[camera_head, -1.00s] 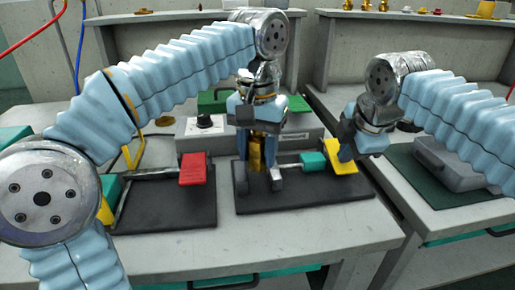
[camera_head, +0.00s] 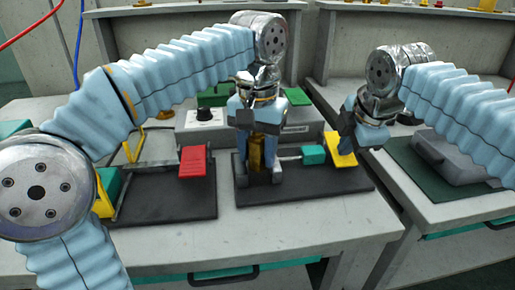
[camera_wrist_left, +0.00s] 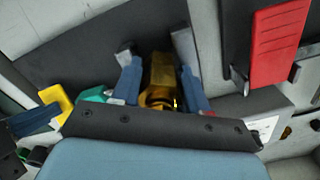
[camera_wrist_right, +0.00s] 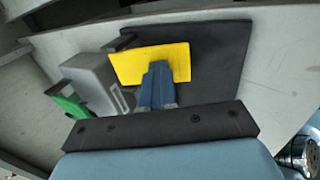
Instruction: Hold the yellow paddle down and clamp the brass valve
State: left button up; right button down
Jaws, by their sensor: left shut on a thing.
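The brass valve (camera_wrist_left: 160,78) stands upright on the near dark base plate, beside a teal block (camera_head: 313,154). My left gripper (camera_head: 259,172) comes down over it from above, with one finger on each side, shut on the valve. The yellow paddle (camera_head: 341,152) slopes up at the right end of the same plate. My right gripper (camera_wrist_right: 158,72) is shut, with its fingertips together over the paddle's face in the right wrist view. I cannot tell whether they press on it. The valve's lower part is partly hidden by my left fingers.
A second dark plate with a red paddle (camera_head: 194,161) lies to the left. A grey box with a dial (camera_head: 204,115) stands behind. A grey case (camera_head: 455,160) lies on a dark green mat at the right. The table's front strip is clear.

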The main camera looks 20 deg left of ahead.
dwell(0.4)
pick_arm(q)
jog(key=o, duration=1.7)
jog(key=shift+r, duration=3.5)
notch_tip(320, 180, up, 3)
jog(key=p, duration=0.3)
jog(key=shift+f, duration=0.1)
pick_arm(e)
notch_tip(320, 180, up, 3)
jog(key=shift+f, duration=0.1)
pick_arm(q)
jog(key=shift+f+b, duration=0.25)
jog(key=shift+b, duration=0.1)
pick_arm(e)
jog(key=shift+r, duration=2.15)
jog(key=shift+r, duration=0.1)
